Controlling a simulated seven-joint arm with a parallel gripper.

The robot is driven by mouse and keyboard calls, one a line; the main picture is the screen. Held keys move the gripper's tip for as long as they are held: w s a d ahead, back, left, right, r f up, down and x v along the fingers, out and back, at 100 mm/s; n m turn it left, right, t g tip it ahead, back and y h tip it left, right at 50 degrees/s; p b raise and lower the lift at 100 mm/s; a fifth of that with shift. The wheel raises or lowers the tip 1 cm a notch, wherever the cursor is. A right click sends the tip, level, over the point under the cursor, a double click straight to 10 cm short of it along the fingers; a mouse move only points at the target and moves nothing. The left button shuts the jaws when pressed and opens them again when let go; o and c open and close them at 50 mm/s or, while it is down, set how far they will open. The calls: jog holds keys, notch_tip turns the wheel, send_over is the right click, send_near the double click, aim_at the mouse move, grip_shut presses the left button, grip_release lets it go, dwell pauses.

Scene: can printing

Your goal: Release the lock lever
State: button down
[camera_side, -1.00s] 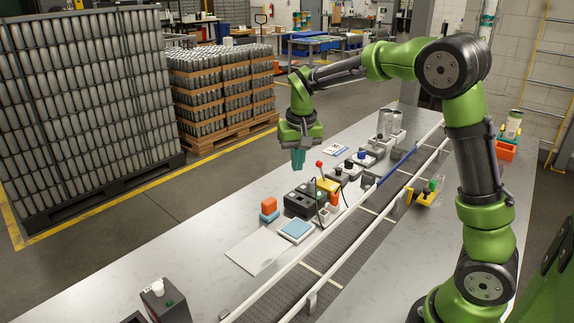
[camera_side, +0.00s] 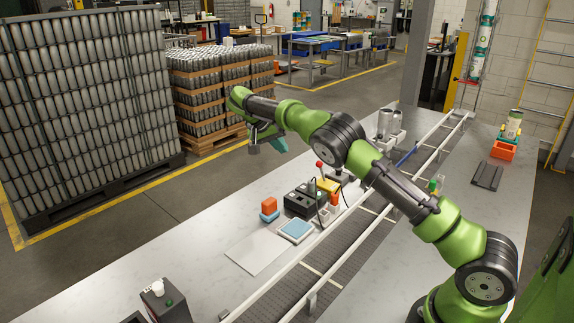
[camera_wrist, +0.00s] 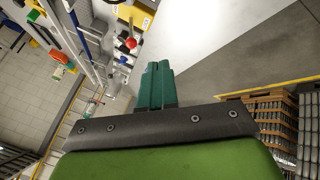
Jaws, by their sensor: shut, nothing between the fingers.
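The lever I take for the lock lever has a red ball knob (camera_side: 319,164) on a thin stem, beside a yellow block (camera_side: 328,186) on the bench. In the wrist view the red knob (camera_wrist: 131,43) shows just beyond and left of my fingertips, with a gap in the picture. My gripper (camera_side: 281,145) is in the air up and left of the lever, tilted so its teal fingers point right. In the wrist view the fingers (camera_wrist: 157,66) are together with nothing between them. My arm hides part of the bench behind the lever.
A black box (camera_side: 303,200) stands close to the lever with a dark cable. The conveyor (camera_side: 335,252) runs along the right. Open floor and pallets of cans lie left.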

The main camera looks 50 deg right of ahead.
jog(key=shift+f, duration=0.1)
jog(key=s+d+f, duration=0.3)
jog(key=d+f, duration=0.4)
jog(key=d, duration=0.1)
jog(key=shift+s+d+f, duration=0.25)
jog(key=shift+s+d, duration=0.1)
